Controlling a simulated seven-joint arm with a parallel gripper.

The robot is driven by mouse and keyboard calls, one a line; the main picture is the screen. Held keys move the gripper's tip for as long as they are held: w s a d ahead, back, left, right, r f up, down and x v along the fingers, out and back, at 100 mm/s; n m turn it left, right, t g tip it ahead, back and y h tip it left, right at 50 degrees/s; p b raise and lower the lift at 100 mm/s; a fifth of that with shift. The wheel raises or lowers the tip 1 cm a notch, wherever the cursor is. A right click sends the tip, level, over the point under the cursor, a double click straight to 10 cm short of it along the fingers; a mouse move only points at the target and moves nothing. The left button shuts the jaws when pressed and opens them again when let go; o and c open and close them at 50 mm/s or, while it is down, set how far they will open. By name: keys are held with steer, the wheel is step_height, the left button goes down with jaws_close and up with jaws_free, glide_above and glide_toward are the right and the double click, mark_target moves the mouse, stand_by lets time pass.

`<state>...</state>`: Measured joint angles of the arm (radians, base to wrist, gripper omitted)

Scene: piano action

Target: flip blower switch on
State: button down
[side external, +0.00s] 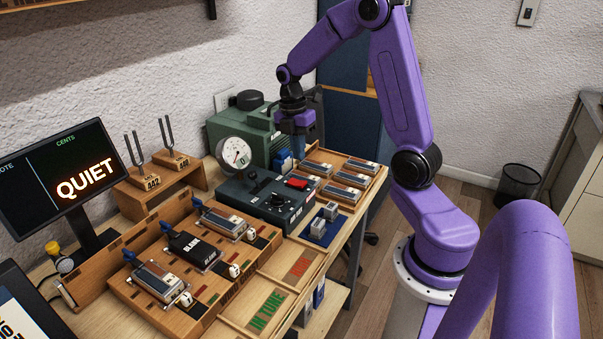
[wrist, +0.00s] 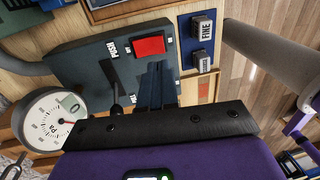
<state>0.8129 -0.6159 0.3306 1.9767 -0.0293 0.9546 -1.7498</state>
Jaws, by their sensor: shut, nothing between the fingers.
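A red rocker switch (side external: 298,182) sits on top of the dark control box (side external: 250,205), near its back right edge. In the wrist view the same red switch (wrist: 149,45) lies just beyond my fingertips, with small white labels around it. Its on or off position cannot be made out. My gripper (side external: 299,155) is above the back right of the box, pointing down, its fingers together and empty. In the wrist view my gripper (wrist: 157,68) shows as two dark blue fingers side by side, apart from the switch as far as I can tell.
A round dial gauge (side external: 234,152) stands behind the box, beside the green blower (side external: 255,135). A blue mat with grey blocks (wrist: 203,42) and a tray of reed parts (side external: 345,175) lie close by.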

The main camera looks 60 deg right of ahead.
mark_target(302, 182)
steer(key=f, duration=0.4)
steer(key=s+f, duration=0.1)
steer(key=f, duration=0.2)
steer(key=shift+f, duration=0.1)
steer(key=shift+f, duration=0.2)
steer(key=shift+w, duration=0.1)
stand_by(0.3)
steer(key=shift+w+r, duration=0.3)
steer(key=shift+w, duration=0.35)
step_height(302, 182, up, 14)
steer(key=s, duration=0.1)
steer(key=shift+s, duration=0.4)
steer(key=shift+a, duration=0.1)
